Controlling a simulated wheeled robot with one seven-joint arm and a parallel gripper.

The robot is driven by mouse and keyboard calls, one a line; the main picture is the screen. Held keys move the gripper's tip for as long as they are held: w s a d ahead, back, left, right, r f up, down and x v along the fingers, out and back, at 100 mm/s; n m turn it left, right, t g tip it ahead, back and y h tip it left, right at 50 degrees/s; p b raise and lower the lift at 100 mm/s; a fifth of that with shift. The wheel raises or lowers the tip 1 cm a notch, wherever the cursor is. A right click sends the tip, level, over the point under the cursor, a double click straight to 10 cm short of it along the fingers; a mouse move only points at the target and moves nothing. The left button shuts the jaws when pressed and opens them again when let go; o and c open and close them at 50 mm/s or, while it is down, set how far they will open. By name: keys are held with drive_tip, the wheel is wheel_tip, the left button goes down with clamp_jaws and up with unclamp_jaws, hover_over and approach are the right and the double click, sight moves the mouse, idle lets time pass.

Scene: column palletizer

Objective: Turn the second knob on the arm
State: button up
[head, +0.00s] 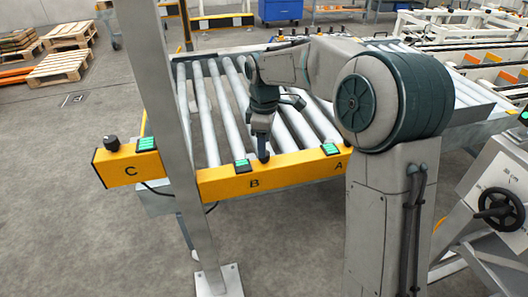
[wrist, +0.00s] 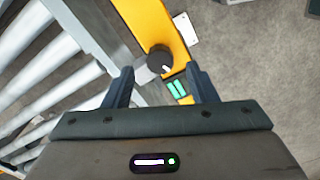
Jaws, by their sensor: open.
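The yellow control bar (head: 280,172) runs along the front of the roller conveyor, with labels C, B and A from left to right. In the wrist view a round black knob (wrist: 160,58) with a short white mark on its top sits on the bar, beside a green-lit panel (wrist: 177,88). My gripper (wrist: 160,70) is open, with one finger on each side of the knob in the picture. I cannot tell whether they touch it. In the head view my gripper (head: 261,140) points down at section B, near its green panel (head: 242,166), and mostly hides that knob.
Section C has a black knob (head: 112,143) and a green panel (head: 147,143). A grey post (head: 172,120) stands in front of the bar. A black handwheel (head: 500,212) is at right.

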drive_tip(key=shift+f, duration=1.55)
drive_tip(key=shift+c, duration=0.3)
drive_tip(key=c, duration=0.9)
drive_tip(key=shift+r+m, duration=0.1)
drive_tip(key=shift+m, duration=0.3)
drive_tip(key=shift+m+p, duration=0.4)
drive_tip(key=shift+m, duration=0.2)
drive_tip(key=m+p, duration=0.1)
drive_tip(key=m, duration=0.3)
drive_tip(key=shift+p, duration=0.35)
drive_tip(key=m+p, duration=0.1)
drive_tip(key=m, duration=0.6)
drive_tip(key=shift+p, duration=0.3)
